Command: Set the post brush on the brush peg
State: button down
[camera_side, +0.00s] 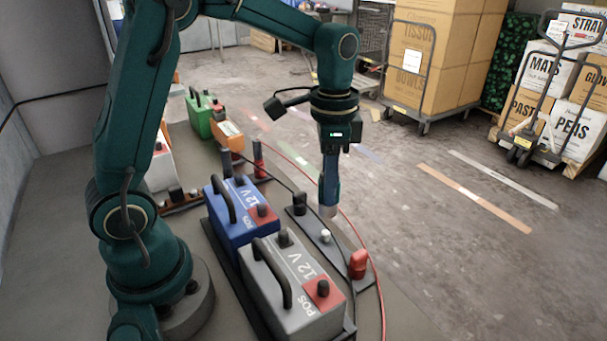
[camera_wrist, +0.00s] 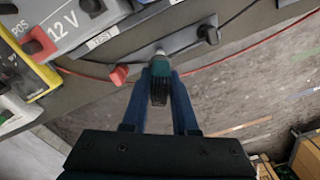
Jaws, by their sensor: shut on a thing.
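My gripper (camera_side: 330,188) is shut on the post brush, its blue fingers pointing down. The brush's pale grey lower end (camera_side: 328,211) shows below the fingertips in the side view. In the wrist view the dark green brush (camera_wrist: 160,82) sits between the two fingers (camera_wrist: 161,92). A short pale peg (camera_side: 325,236), which looks like the brush peg, stands bare on a dark grey strip (camera_side: 312,226). The brush's end is above this peg in the side view, with a gap between them. In the wrist view I cannot tell the peg from the brush's end.
On the strip, a black piece (camera_side: 299,203) and a red piece (camera_side: 358,264) flank the peg. A blue battery (camera_side: 230,222) and a grey battery (camera_side: 283,298) stand left of it. A red cable (camera_side: 374,290) runs along the right. Stacked boxes (camera_side: 437,60) are far off.

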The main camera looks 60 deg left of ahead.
jog(key=shift+f, duration=2)
jog(key=shift+f, duration=1.45)
jog(key=c, duration=0.6)
grip_release()
jog(key=shift+r, duration=0.1)
jog(key=shift+r, duration=2.55)
